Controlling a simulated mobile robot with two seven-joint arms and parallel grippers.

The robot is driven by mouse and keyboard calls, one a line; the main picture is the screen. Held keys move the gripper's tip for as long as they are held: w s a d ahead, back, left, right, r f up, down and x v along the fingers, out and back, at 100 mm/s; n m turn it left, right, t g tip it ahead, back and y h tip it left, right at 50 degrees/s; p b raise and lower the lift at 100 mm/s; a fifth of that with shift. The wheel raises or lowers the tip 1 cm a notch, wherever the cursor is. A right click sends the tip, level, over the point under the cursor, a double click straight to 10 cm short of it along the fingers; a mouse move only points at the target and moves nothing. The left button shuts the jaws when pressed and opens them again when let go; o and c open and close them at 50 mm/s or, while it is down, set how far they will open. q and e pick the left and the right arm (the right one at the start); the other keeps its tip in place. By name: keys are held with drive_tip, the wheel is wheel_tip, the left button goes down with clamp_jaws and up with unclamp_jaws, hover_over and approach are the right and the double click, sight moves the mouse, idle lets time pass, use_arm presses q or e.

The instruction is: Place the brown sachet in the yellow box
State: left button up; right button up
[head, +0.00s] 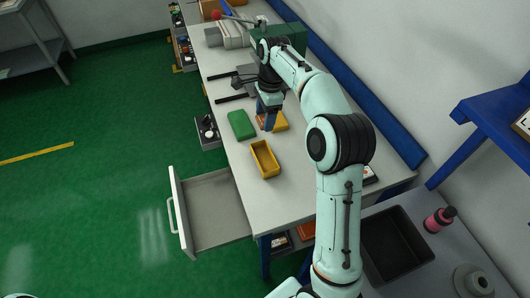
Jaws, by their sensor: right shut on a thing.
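The yellow box (265,173) is a small open tray on the grey bench, near its left edge; it looks empty. My right gripper (269,124) points down at the bench just beyond the box, with its fingers shut. A small brown patch, which looks like the brown sachet (261,120), shows at its fingertips; most of it is hidden. Another yellow-orange item (281,122) lies right beside the fingers, partly covered by them. My left gripper is out of view.
A green flat item (241,124) lies left of the gripper. An open drawer (213,204) sticks out from the bench's left side. Black bars (232,98), grey cylinders (228,35) and a green block (285,38) stand farther back. Bare bench lies right of the yellow box.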

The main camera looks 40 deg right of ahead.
drive_tip(key=b, duration=0.2)
hover_over(264, 162)
wheel_tip(264, 162, down, 13)
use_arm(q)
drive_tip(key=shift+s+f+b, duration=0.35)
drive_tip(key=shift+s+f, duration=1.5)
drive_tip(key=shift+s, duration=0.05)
use_arm(e)
drive_tip(key=shift+d+f, duration=0.2)
drive_tip(key=shift+f, duration=3.15)
drive_tip(key=shift+f, duration=0.15)
drive_tip(key=o, duration=1)
drive_tip(key=shift+o, duration=0.2)
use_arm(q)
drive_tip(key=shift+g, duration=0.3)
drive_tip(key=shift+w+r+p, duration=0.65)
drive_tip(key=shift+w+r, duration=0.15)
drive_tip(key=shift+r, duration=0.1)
use_arm(e)
wheel_tip(264, 162, up, 12)
drive_tip(key=d, duration=0.1)
drive_tip(key=shift+s+d, duration=0.15)
drive_tip(key=shift+s, duration=0.15)
